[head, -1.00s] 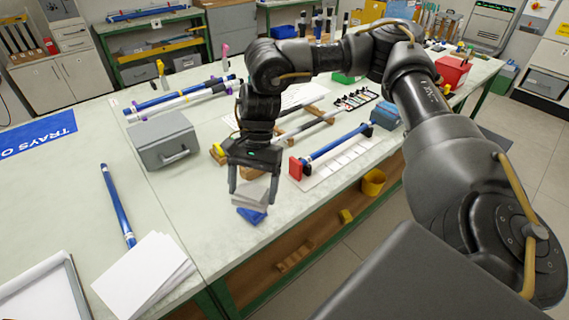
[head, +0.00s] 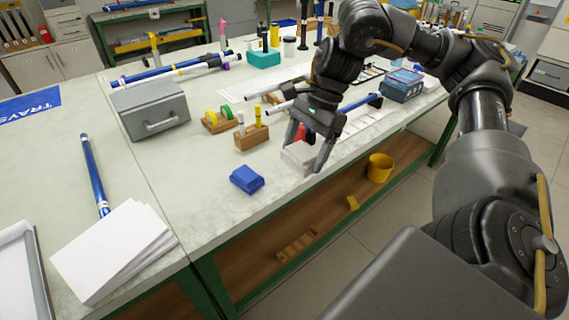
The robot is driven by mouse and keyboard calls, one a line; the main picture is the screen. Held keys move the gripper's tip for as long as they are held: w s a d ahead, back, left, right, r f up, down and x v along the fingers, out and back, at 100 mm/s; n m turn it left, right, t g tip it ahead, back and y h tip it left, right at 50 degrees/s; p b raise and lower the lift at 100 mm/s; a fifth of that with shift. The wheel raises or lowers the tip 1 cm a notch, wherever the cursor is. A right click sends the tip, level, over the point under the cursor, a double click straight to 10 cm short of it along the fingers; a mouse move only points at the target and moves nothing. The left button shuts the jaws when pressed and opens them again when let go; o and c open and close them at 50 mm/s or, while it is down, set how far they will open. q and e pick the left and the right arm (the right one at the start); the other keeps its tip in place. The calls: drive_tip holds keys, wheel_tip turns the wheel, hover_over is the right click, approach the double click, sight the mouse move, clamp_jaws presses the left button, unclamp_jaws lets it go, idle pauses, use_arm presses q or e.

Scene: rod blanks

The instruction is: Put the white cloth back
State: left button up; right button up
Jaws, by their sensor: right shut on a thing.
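The white cloth (head: 297,157), a small folded pale pad, is between the fingers of my right gripper (head: 307,150). The gripper is shut on it, low over the front part of the bench, and the fingers hide part of it. I cannot tell whether the cloth touches the bench top. A blue block (head: 246,179) lies to the left of the cloth, apart from it, near the bench's front edge. My left gripper is not in view.
Wooden holders (head: 252,137) and a grey box (head: 150,108) stand to the left. White sheets (head: 112,250) lie at the front left. The bench top around the blue block is clear.

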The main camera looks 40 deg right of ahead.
drive_tip(key=w+d+f, duration=0.3)
drive_tip(key=w+f, duration=0.1)
drive_tip(key=w, duration=0.3)
drive_tip(key=b, duration=0.2)
hover_over(281, 170)
drive_tip(key=s+d, duration=0.1)
wheel_tip(281, 170, down, 4)
drive_tip(key=shift+s+r, duration=0.1)
drive_tip(key=shift+w+d+f, duration=0.2)
drive_tip(key=shift+w+f, duration=0.15)
drive_tip(key=shift+w+d+f+b, duration=0.15)
drive_tip(key=shift+f+b, duration=0.25)
drive_tip(key=shift+f, duration=0.45)
drive_tip(key=shift+w+a+f+b, duration=0.1)
drive_tip(key=shift+f+b, duration=0.3)
drive_tip(key=shift+f, duration=0.45)
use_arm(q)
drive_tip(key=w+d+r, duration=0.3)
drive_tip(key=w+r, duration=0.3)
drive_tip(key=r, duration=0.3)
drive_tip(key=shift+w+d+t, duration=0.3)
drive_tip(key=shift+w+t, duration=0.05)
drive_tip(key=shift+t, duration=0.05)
use_arm(e)
drive_tip(key=shift+f, duration=0.1)
drive_tip(key=shift+f, duration=0.1)
drive_tip(key=o, duration=0.9)
drive_tip(key=shift+o, duration=0.2)
